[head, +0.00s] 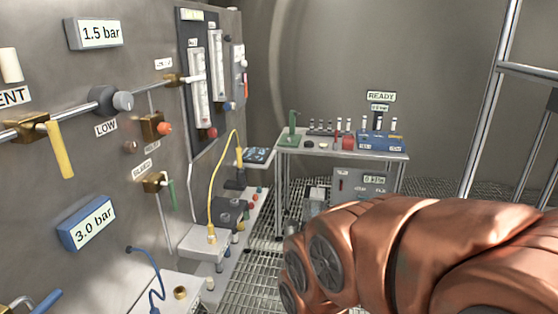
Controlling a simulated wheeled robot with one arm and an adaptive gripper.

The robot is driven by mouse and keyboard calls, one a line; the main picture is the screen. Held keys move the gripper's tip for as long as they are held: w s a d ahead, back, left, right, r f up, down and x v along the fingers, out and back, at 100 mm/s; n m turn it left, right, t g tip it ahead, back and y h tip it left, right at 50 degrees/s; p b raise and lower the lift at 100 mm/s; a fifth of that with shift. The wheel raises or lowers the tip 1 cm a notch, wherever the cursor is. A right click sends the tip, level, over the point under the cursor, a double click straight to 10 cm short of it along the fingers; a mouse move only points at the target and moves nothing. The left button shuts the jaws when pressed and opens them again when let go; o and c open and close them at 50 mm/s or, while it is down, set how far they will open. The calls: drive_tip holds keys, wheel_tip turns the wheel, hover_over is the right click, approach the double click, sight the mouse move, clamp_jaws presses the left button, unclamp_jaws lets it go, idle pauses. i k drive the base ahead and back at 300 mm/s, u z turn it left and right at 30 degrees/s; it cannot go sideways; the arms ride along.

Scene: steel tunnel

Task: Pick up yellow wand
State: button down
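A yellow flat lever (61,150) hangs from a brass valve on the left wall pipe. My copper arm fills the lower right, to the right of the yellow line and apart from it. My gripper is not visible.
A metal table (342,151) at the back holds a green stand (293,127), several small bottles and a blue rack (380,139). A steel wall panel with gauges is at left. Grated floor (250,287) lies between. A metal rail frame (489,100) stands right.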

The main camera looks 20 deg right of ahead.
sight(238, 149)
drive_tip(key=z, duration=0.2)
drive_tip(key=k, duration=0.35)
drive_tip(key=z, duration=1)
drive_tip(key=i, duration=1.4)
drive_tip(key=u, duration=1.6)
drive_tip(key=i, duration=0.75)
drive_tip(key=u, duration=0.8)
